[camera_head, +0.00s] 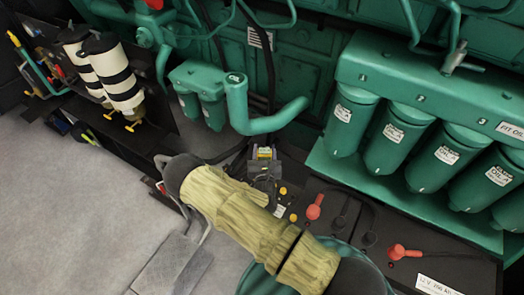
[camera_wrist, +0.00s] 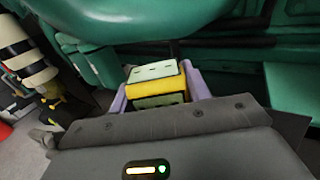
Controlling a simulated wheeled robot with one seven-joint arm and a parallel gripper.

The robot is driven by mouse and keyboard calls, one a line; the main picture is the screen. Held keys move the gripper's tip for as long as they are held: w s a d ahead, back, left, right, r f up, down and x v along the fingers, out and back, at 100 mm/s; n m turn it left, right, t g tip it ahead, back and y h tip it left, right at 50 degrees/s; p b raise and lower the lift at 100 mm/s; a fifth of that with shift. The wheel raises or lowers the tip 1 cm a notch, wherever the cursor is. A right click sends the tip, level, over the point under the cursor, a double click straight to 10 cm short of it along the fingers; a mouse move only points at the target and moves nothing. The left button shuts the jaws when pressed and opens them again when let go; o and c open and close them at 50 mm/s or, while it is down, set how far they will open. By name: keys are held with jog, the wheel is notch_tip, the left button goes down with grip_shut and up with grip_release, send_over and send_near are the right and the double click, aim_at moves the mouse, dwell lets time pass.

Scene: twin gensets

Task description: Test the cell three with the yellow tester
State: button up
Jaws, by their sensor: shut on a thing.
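The yellow tester (camera_head: 264,154) is held in my gripper (camera_head: 264,163), above the far end of the black battery box. In the wrist view the tester (camera_wrist: 170,72) shows a yellow body with pale grey-green faces, between the lilac fingers of my gripper (camera_wrist: 156,90). The fingers are shut on it. The battery top (camera_head: 335,205) is dark, with small yellow caps (camera_head: 283,190) near its left part. My arm hides part of the battery, and I cannot tell which cell is three. The tester's lower end is hidden.
Red terminal covers (camera_head: 314,207) and a dark cable lie on the batteries. Green oil filters (camera_head: 400,138) stand at the right. A green pipe (camera_head: 262,118) bends close behind my gripper. Striped cylinders (camera_head: 118,78) stand at the left. Grey floor (camera_head: 70,200) is open at lower left.

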dwell(0.4)
notch_tip(320, 180, up, 4)
jog(key=p, duration=0.4)
jog(key=shift+r+p, duration=0.1)
jog(key=shift+p, duration=0.25)
